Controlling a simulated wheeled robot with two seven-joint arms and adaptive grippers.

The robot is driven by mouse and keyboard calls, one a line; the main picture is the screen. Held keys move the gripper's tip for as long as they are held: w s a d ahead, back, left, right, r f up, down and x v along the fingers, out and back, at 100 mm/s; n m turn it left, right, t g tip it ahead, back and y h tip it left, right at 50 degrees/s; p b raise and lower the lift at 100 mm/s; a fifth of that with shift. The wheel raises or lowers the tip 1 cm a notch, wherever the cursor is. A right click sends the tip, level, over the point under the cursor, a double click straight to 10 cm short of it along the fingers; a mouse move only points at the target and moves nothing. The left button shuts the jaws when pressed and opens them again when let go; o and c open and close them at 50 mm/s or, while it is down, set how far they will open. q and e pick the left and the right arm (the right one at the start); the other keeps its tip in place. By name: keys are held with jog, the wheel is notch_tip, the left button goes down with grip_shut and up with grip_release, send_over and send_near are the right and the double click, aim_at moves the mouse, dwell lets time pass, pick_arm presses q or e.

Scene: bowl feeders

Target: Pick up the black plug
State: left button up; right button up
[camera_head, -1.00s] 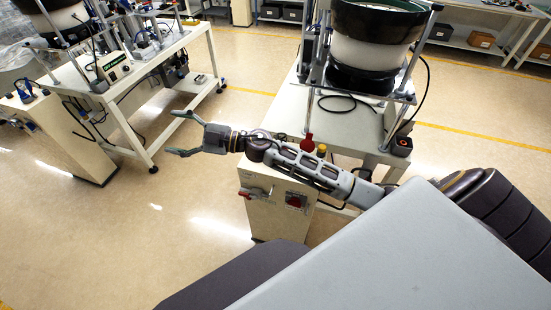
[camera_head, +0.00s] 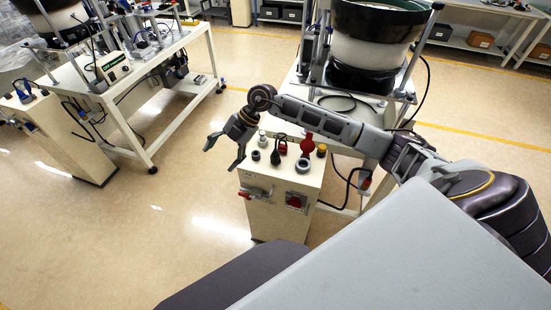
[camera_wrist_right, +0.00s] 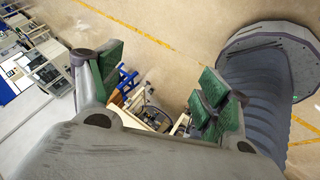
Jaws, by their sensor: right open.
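Small dark plugs or connectors stand on top of the cream cabinet (camera_head: 275,195). A black one (camera_head: 275,157) is near the middle of the top, and which piece is the black plug is hard to tell at this size. My right gripper (camera_head: 224,152) is open and empty, just left of the cabinet top, with its fingers pointing down and left. In the right wrist view the open gripper (camera_wrist_right: 160,85) shows green pads with nothing between them. My left gripper is not in view.
Red pieces (camera_head: 307,145), a grey ring (camera_head: 302,165) and a yellow-topped piece (camera_head: 321,150) share the cabinet top. A red switch (camera_head: 297,201) is on its front. A bowl feeder (camera_head: 372,45) stands behind on a table. Open floor lies to the left.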

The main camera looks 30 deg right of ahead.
jog(key=d+m+h, duration=0.1)
jog(key=d+h, duration=0.3)
jog(key=d, duration=0.5)
jog(key=r+m+g+h, duration=0.1)
jog(key=m+h, duration=0.2)
jog(key=h, duration=0.1)
send_over(276, 157)
jog(key=w+d, duration=0.1)
jog(key=w, duration=0.1)
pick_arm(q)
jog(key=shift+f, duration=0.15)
pick_arm(e)
notch_tip(276, 157, down, 7)
jog(key=shift+f, duration=0.85)
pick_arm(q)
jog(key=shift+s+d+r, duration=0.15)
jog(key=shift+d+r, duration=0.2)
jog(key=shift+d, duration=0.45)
